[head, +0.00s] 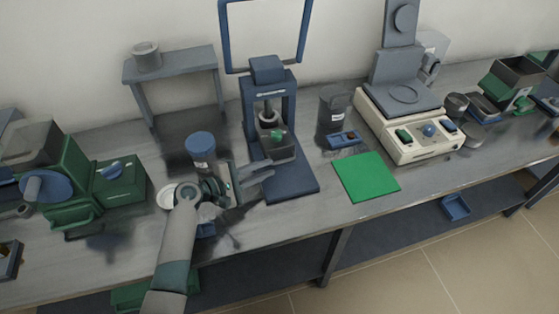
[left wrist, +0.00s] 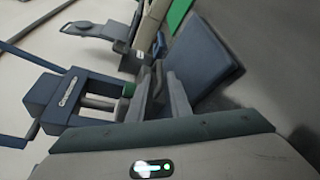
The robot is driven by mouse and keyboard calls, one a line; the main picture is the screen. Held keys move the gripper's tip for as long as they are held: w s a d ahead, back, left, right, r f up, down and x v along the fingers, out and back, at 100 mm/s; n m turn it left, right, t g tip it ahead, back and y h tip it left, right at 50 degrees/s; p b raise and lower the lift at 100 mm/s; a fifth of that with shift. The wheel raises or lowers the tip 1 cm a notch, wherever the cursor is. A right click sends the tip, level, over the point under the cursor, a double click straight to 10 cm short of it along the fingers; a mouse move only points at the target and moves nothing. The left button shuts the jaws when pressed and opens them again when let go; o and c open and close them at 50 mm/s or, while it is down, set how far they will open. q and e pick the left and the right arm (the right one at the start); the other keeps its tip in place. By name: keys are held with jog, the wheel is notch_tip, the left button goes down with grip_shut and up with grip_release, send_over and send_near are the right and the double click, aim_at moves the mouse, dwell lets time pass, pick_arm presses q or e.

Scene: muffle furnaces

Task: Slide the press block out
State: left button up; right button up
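The blue press (head: 287,108) stands at the middle of the bench, with a flat base plate (head: 293,184) reaching toward the front. A grey ringed cylinder (head: 268,118) sits inside its frame, and a small green knob (head: 277,136) shows just below it. I cannot tell which part is the press block. My left gripper (head: 271,173) is beside the front of the press, its fingers apart and empty. In the left wrist view the fingers (left wrist: 162,92) show a gap, near the green knob (left wrist: 128,90) and the base plate (left wrist: 212,52). My right gripper is out of view.
A blue-lidded jar (head: 201,148) stands behind my left wrist, and a green machine (head: 75,180) is at left. A dark canister (head: 333,112), a green mat (head: 366,177) and a cream balance (head: 415,145) are right of the press. The bench front by the mat is clear.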

aim_at(283, 162)
pick_arm(q)
jog(key=shift+p+x, duration=0.4)
jog(key=shift+x, duration=2.55)
jog(key=shift+c, duration=0.6)
grip_shut()
